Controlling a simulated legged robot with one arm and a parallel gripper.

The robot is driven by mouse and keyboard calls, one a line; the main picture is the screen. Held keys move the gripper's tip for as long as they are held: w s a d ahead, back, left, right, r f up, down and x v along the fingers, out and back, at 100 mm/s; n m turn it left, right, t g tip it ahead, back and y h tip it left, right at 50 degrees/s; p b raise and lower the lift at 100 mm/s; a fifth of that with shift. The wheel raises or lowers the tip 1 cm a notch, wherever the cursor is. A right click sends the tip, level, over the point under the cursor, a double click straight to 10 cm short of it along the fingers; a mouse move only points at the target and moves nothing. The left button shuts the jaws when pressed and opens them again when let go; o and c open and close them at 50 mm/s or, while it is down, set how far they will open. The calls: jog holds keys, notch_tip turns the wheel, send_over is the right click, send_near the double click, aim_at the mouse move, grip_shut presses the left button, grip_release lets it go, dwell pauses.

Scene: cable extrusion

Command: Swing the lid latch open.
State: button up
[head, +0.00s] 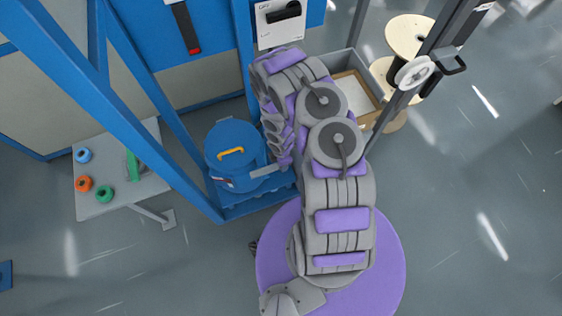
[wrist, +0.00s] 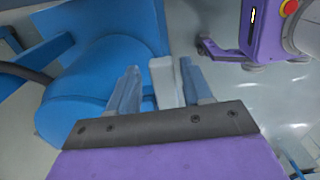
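A blue drum (head: 228,165) with a round lid (head: 232,139) and a yellow handle (head: 231,153) stands left of my arm in the head view. A pale grey latch bar (head: 266,171) sticks out from its right side. In the wrist view the blue drum (wrist: 85,95) fills the left, and the pale latch (wrist: 166,82) stands between my fingers. My gripper (wrist: 160,82) is open around the latch, with a visible gap at the left finger. The right finger is close to the latch; contact cannot be told. My arm hides the gripper in the head view.
Blue frame posts (head: 165,110) rise beside the drum. A grey side table (head: 120,180) holds small coloured spools at the left. A grey bin (head: 352,88) and a cable reel (head: 408,38) stand at upper right. The floor at the right is clear.

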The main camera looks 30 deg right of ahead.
jog(key=shift+o, duration=0.3)
jog(key=shift+r, duration=0.1)
jog(key=shift+r, duration=0.35)
notch_tip(320, 180, up, 16)
jog(key=p, duration=0.3)
jog(key=shift+r+p, duration=0.2)
jog(key=shift+p, duration=0.15)
jog(key=shift+w+r, duration=0.1)
jog(key=s+d+r+m+h+b, duration=0.15)
jog(key=r+m, duration=0.35)
jog(key=r, duration=0.6)
jog(key=s+r+m+h, duration=0.1)
jog(key=s+r+m, duration=0.25)
jog(key=r, duration=0.85)
jog(key=s+a+r+m+g+y+b, duration=0.1)
jog(key=s+a+r+m, duration=0.3)
jog(key=s+r, duration=0.3)
jog(key=s+a+r+m+y, duration=0.1)
jog(key=s+a+r+m, duration=0.3)
jog(key=s, duration=0.8)
notch_tip(320, 180, up, 3)
jog(key=shift+s+a+f+m+g+b, duration=0.1)
jog(key=shift+s+a+m+g+b, duration=0.3)
jog(key=shift+a, duration=0.3)
